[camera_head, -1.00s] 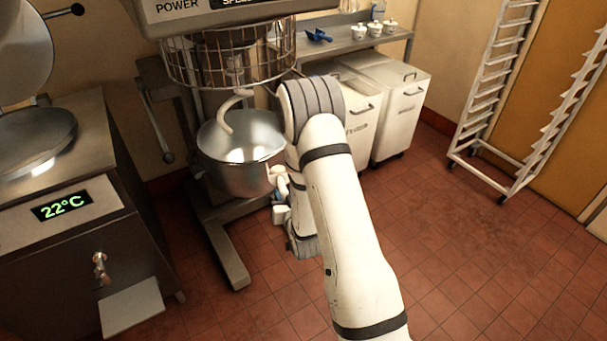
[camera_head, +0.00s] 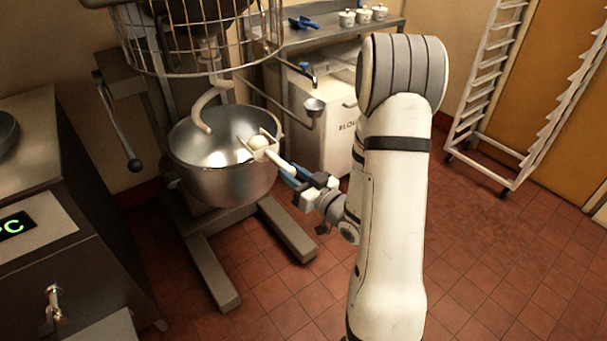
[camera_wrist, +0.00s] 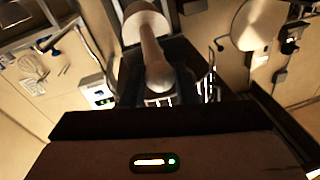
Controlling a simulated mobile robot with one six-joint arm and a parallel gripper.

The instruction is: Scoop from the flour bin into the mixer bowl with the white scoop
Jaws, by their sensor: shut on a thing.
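My gripper (camera_head: 299,179) is shut on the handle of the white scoop (camera_head: 274,158) at the right side of the mixer bowl. The scoop's head is over the bowl's right rim and looks upright, with a pale rounded mass in it. The scoop also shows in the wrist view (camera_wrist: 147,38), its handle running down to my gripper. The steel mixer bowl (camera_head: 222,183) sits under the wire guard, with the pale dough hook reaching into it. The flour bin (camera_head: 325,140), white with partly hidden lettering, stands behind, partly covered by my arm.
The wire guard (camera_head: 195,45) hangs above the bowl. A steel shelf (camera_head: 330,32) at the back holds a blue scoop (camera_head: 304,23) and several white pots. A steel counter (camera_head: 50,200) is at left, a rack (camera_head: 490,95) at right. Red floor is open at lower right.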

